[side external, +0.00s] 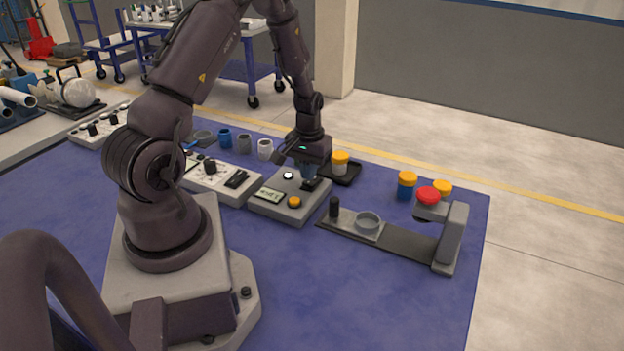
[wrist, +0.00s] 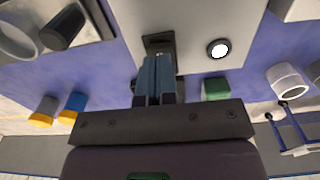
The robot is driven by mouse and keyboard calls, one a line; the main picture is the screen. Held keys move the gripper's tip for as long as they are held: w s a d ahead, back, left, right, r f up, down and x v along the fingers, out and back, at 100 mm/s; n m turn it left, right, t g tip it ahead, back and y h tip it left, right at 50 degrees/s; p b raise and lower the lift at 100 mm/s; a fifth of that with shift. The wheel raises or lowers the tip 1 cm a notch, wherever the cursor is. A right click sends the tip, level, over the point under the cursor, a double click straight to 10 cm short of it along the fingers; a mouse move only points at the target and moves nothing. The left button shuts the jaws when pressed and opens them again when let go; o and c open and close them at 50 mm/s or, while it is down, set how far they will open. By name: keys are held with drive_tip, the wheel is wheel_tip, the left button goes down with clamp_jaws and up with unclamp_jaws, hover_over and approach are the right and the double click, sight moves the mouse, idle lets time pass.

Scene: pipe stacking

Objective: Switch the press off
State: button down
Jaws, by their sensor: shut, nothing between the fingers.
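A grey control box (side external: 288,199) stands on the blue table, with a small display (side external: 270,194), an orange button (side external: 294,202) and a white round button (side external: 288,175). A black switch (side external: 311,185) sits at its right side; it also shows in the wrist view (wrist: 158,42). My gripper (side external: 309,178) is shut and empty, pointing down at the switch. In the wrist view its fingertips (wrist: 157,58) are right at the switch's edge; I cannot tell if they touch. The white button (wrist: 218,48) appears lit. The switch's position is unclear.
A grey stand with a red top (side external: 428,195), a ring (side external: 368,223) and a black knob (side external: 334,206) is to the right. Yellow-lidded jars (side external: 407,185) stand behind it. Another panel (side external: 215,180) and several cups (side external: 265,149) are left and behind. The table's front right is clear.

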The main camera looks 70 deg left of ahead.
sight(307, 184)
drive_tip(key=shift+f, duration=0.9)
drive_tip(key=shift+r, duration=3.55)
drive_tip(key=shift+s+d, duration=0.2)
drive_tip(key=shift+s, duration=0.05)
drive_tip(key=s+d+r+m+t, duration=0.2)
drive_tip(key=s+d+r+m, duration=0.2)
drive_tip(key=d+r, duration=0.8)
drive_tip(key=s+d+r+m+t, duration=0.3)
drive_tip(key=s+d+r+m, duration=0.1)
drive_tip(key=d+r, duration=0.7)
drive_tip(key=shift+s+d+r+m+t, duration=0.3)
drive_tip(key=shift+d+r+m, duration=0.1)
drive_tip(key=shift+r+m, duration=0.1)
